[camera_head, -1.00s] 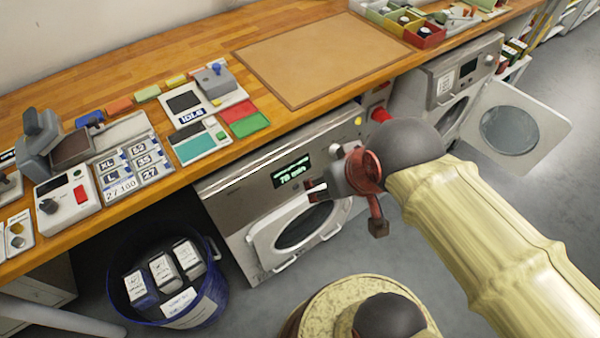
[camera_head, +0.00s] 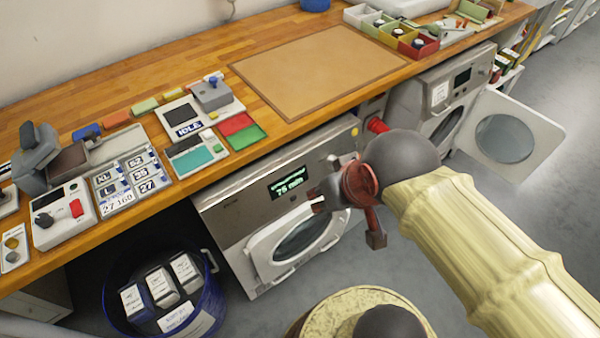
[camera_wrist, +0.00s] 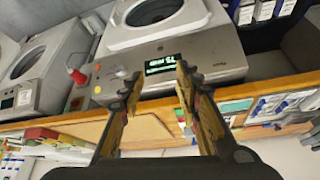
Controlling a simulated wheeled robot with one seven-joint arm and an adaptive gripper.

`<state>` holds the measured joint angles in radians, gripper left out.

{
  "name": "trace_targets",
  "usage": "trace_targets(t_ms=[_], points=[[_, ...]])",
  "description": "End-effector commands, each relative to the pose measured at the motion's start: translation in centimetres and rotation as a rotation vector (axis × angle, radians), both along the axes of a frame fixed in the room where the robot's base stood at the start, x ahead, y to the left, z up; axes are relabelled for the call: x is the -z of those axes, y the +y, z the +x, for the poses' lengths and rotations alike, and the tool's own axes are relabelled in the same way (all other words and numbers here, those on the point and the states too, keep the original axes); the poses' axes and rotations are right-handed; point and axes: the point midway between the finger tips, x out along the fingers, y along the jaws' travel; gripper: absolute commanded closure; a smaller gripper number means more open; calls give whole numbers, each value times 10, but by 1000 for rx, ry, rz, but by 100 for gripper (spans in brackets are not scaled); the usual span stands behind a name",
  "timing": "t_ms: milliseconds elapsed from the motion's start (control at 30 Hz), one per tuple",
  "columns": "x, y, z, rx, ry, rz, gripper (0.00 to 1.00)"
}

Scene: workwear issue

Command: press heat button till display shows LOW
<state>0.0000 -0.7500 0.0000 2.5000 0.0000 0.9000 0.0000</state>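The front-loading machine (camera_head: 235,215) under the worktop has a dark display (camera_head: 288,184) with green text. Its lower line looks like "75 min"; the upper line is too small to read. In the wrist view the panel appears upside down, with the display (camera_wrist: 160,64) just beyond my fingertips. A yellow button (camera_head: 355,131) is at the panel's upper right, and a pale round control also shows near my gripper. No heat label is readable. My gripper (camera_wrist: 159,76) is open and empty, in front of the panel. In the head view my gripper (camera_head: 318,201) hides part of the panel right of the display.
A red knob (camera_head: 377,125) sticks out right of the machine. A second machine with its door (camera_head: 505,140) open stands farther right. The worktop (camera_head: 190,65) edge overhangs the panel. A blue bin (camera_head: 205,315) with boxes stands at lower left.

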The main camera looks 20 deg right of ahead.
Motion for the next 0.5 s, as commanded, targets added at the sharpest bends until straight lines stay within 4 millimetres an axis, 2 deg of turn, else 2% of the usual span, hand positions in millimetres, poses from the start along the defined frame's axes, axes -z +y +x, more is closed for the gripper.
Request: trace_targets(t_ms=[500], points=[[0, 0, 0, 0, 0, 0, 98]])
